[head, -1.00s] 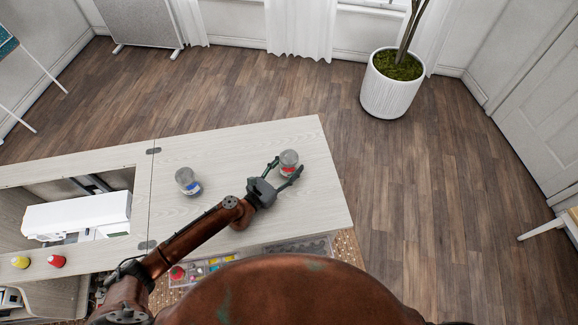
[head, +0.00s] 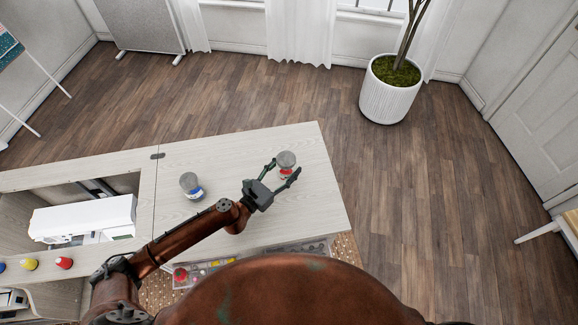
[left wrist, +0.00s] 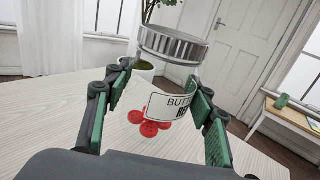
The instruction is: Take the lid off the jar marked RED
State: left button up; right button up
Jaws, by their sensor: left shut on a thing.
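The jar marked RED (head: 286,164) is a clear glass jar with a grey metal lid (left wrist: 172,45) on it. In the left wrist view its white label (left wrist: 172,107) reads "BUTT…" and "RE…", and red buttons (left wrist: 150,123) show at its bottom. My left gripper (head: 283,170) has one finger on each side of the jar's body and is shut on it, below the lid. The jar looks tilted in the wrist view; I cannot tell whether its base touches the tabletop. My right gripper is not in view.
A second lidded jar (head: 191,186) with a blue-marked label stands left on the pale tabletop (head: 225,160). A white sewing machine (head: 84,218) sits in the cabinet opening, with thread spools (head: 63,263) near it. A clear organiser (head: 207,270) lies by the front edge.

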aim_at(283, 169)
pick_arm(q)
jog(key=s+r, duration=0.1)
jog(key=r, duration=0.1)
jog(key=s+a+r+p, duration=0.1)
jog(key=s+r, duration=0.1)
jog(key=shift+s+a, duration=0.1)
jog(key=shift+a, duration=0.05)
jog(key=s+a+r+p, duration=0.1)
jog(key=s+a+r, duration=0.2)
jog(key=s, duration=0.4)
jog(key=shift+s+p, duration=0.2)
jog(key=shift+p, duration=0.15)
jog(key=o, duration=0.7)
jog(key=c, duration=1.1)
